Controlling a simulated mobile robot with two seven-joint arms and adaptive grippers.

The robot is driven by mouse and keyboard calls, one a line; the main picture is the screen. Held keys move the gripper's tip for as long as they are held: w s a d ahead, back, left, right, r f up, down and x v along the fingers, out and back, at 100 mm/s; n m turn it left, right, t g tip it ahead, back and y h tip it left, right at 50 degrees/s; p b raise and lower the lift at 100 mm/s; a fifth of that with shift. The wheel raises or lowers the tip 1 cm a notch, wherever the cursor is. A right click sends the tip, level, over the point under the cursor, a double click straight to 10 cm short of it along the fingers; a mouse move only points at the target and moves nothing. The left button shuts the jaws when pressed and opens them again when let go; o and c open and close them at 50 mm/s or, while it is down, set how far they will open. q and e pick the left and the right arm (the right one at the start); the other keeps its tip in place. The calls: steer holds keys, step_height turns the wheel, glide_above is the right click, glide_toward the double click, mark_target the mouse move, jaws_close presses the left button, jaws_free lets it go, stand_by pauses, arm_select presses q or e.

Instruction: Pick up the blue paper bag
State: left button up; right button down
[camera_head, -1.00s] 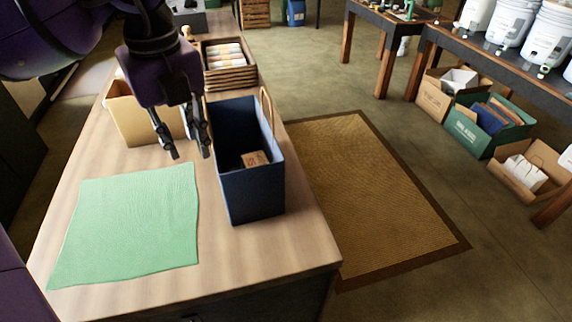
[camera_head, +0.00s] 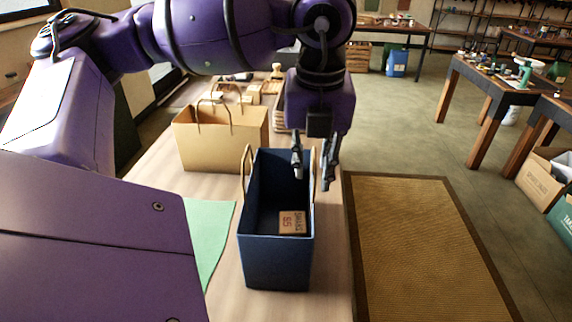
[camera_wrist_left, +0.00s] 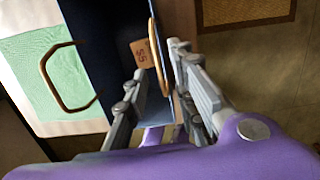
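The blue paper bag (camera_head: 275,262) stands upright on the wooden counter, with two tan loop handles and a small brown labelled box (camera_head: 292,222) inside. My left gripper (camera_head: 312,182) is over the bag's right side, fingers pointing down and spread apart. In the left wrist view, the bag (camera_wrist_left: 95,35) lies below, and its near handle (camera_wrist_left: 155,50) and side wall run between the two open fingers (camera_wrist_left: 160,62). The fingers do not appear closed on the handle. The other handle (camera_wrist_left: 45,75) is free, at the left. My right gripper is not in view.
A tan paper bag (camera_head: 215,145) stands behind the blue bag. A green cloth (camera_head: 208,235) lies on the counter (camera_head: 225,292) at left. A brown mat (camera_head: 430,240) covers the floor at right. Tables with small items stand further back.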

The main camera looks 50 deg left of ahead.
arm_select(q)
steer(key=shift+w+d, duration=0.15)
steer(key=shift+d+f, duration=0.1)
steer(key=f, duration=0.2)
steer(key=shift+a+f, duration=0.2)
steer(key=shift+f, duration=0.1)
steer(key=f, duration=0.2)
steer(key=w+f, duration=0.1)
steer(key=shift+a+f+p, duration=0.25)
steer(key=shift+a+p, duration=0.05)
steer(key=shift+a, duration=0.1)
steer(key=shift+w+f, duration=0.1)
steer(key=shift+f, duration=0.35)
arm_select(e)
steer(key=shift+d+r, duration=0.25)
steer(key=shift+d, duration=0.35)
arm_select(q)
jaws_close()
